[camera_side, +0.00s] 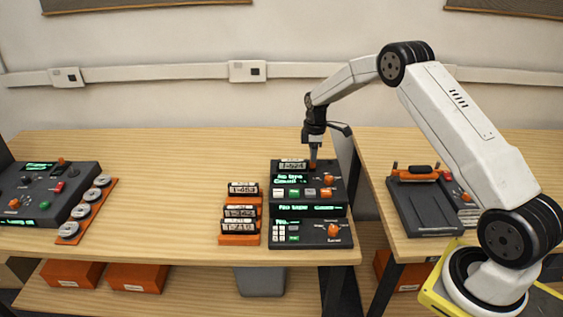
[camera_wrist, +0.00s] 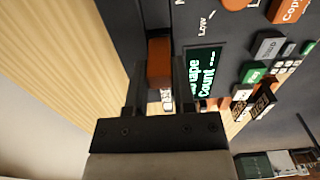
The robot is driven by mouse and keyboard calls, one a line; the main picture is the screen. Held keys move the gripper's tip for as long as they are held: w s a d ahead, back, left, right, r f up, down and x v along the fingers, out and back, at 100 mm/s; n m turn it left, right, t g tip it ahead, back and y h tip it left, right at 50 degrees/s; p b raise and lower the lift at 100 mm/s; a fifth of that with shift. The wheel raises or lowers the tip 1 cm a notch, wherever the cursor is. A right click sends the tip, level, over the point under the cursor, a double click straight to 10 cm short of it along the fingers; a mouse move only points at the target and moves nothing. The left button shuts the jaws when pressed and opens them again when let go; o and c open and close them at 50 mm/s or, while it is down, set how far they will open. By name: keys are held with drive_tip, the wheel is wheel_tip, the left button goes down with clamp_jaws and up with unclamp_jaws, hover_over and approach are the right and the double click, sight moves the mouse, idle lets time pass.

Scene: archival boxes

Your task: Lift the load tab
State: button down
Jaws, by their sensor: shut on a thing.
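The load tab appears to be the small orange tab (camera_wrist: 159,58) on the dark console (camera_side: 343,188). In the wrist view it sits between the two dark fingers of my gripper (camera_wrist: 160,85), which are shut on it. In the side view my gripper (camera_side: 313,163) points straight down at the top back edge of the console, and only a sliver of orange shows at its tip. The console's green-lit screen (camera_wrist: 202,73) is just right of the fingers in the wrist view. How far the tab is raised I cannot tell.
An orange rack (camera_side: 238,240) with labelled cartridges stands left of the console. Another dark console (camera_side: 75,190) and an orange strip of round reels (camera_side: 88,210) are at the far left. A dark device (camera_side: 425,205) sits on the right table. Bare wood lies between.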

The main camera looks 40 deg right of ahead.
drive_tip(key=c, duration=0.6)
unclamp_jaws()
drive_tip(key=shift+r, duration=0.3)
drive_tip(key=shift+o, duration=0.8)
drive_tip(key=shift+f, duration=0.1)
drive_tip(key=shift+r, duration=3.9)
